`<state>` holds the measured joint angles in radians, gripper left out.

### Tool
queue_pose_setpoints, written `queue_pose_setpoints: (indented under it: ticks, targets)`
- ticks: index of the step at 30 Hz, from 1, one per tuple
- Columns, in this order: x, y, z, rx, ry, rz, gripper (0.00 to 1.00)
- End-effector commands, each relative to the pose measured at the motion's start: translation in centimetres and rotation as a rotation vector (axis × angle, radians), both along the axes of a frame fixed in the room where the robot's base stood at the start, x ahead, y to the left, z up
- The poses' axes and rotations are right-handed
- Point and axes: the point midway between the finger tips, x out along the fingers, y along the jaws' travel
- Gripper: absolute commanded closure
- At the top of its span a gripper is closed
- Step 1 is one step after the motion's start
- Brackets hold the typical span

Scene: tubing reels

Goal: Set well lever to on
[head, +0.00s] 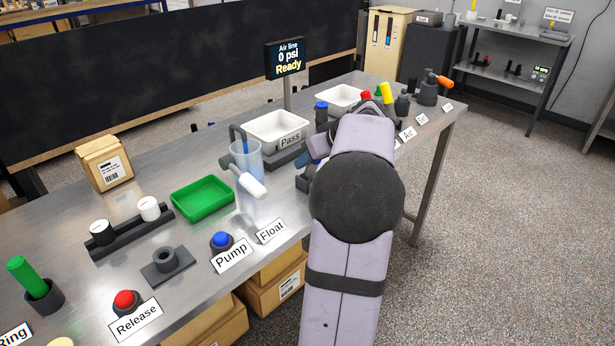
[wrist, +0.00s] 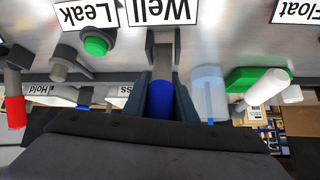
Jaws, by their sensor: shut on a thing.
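The well lever (wrist: 162,105) has a blue grip on a grey stem, in a dark bracket beside the "Well" label (wrist: 160,10). No on or off marking is readable at the lever. In the head view my own arm covers most of the lever and my gripper, so the lever's tilt is hard to judge there.
A clear cup (head: 246,160) and a white-handled lever by the "Float" label (head: 271,231) stand close by. A green tray (head: 202,198) and the "Pass" tray (head: 274,128) are near. A green button (wrist: 95,46) is by the "Leak" label. The display (head: 286,58) reads 0 psi, Ready.

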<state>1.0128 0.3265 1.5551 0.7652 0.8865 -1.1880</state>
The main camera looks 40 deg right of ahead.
Motion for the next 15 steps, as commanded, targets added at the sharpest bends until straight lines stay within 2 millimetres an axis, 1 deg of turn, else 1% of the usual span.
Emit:
queue_pose_setpoints:
  ticks: [1, 15]
  targets:
    - [-0.11, -0.13, -0.6, -0.005, -0.023, -0.004, 1.0]
    - [-0.59, -0.08, 0.05, -0.003, -0.117, -0.002, 1.0]
